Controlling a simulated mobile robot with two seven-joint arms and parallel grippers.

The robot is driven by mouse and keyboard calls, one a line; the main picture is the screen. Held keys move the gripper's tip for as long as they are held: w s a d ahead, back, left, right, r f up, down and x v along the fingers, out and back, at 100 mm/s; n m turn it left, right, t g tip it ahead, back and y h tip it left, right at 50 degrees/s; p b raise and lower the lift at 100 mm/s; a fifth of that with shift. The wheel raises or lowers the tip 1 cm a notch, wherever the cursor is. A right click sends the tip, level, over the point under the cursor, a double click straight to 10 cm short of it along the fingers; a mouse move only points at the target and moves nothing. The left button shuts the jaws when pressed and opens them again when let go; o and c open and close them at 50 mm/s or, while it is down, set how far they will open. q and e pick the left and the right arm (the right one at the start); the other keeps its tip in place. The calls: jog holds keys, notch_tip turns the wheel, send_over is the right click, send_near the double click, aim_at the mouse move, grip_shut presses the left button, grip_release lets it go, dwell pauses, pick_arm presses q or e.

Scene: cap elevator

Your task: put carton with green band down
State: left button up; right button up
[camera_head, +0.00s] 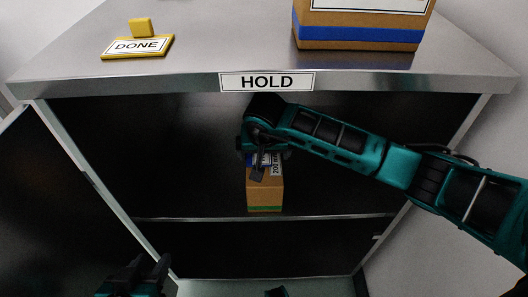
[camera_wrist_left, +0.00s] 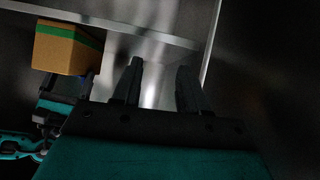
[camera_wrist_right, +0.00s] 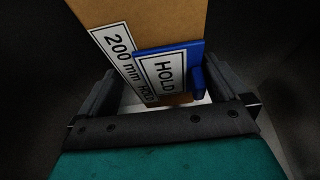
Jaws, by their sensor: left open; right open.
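The brown carton with the green band (camera_head: 265,196) is upright inside the cabinet, its base at the middle shelf; whether it fully rests there is hard to tell. It also shows in the left wrist view (camera_wrist_left: 68,52). My right gripper (camera_head: 262,168) is open at the carton's upper part. In the right wrist view, its fingers are on either side of the carton (camera_wrist_right: 150,22), which bears a "200 mm HOLD" label. A blue HOLD tag (camera_wrist_right: 165,70) with a blue peg lies against it. My left gripper (camera_head: 148,272) is open and empty at the lower left, also in its wrist view (camera_wrist_left: 160,80).
The steel cabinet top (camera_head: 210,60) has a HOLD sign (camera_head: 267,82) on its front edge. On top are a yellow DONE tag (camera_head: 137,46) and a blue-banded carton (camera_head: 357,35). A cabinet door (camera_head: 50,200) stands open at left. The shelf (camera_head: 330,216) is clear beside the carton.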

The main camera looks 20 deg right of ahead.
jog(key=p+v, duration=0.1)
jog(key=v, duration=0.3)
jog(key=shift+r, duration=0.3)
jog(key=shift+s+a+r, duration=0.1)
jog(key=shift+s+r, duration=0.2)
jog(key=shift+r, duration=0.1)
jog(key=shift+s+f, duration=0.1)
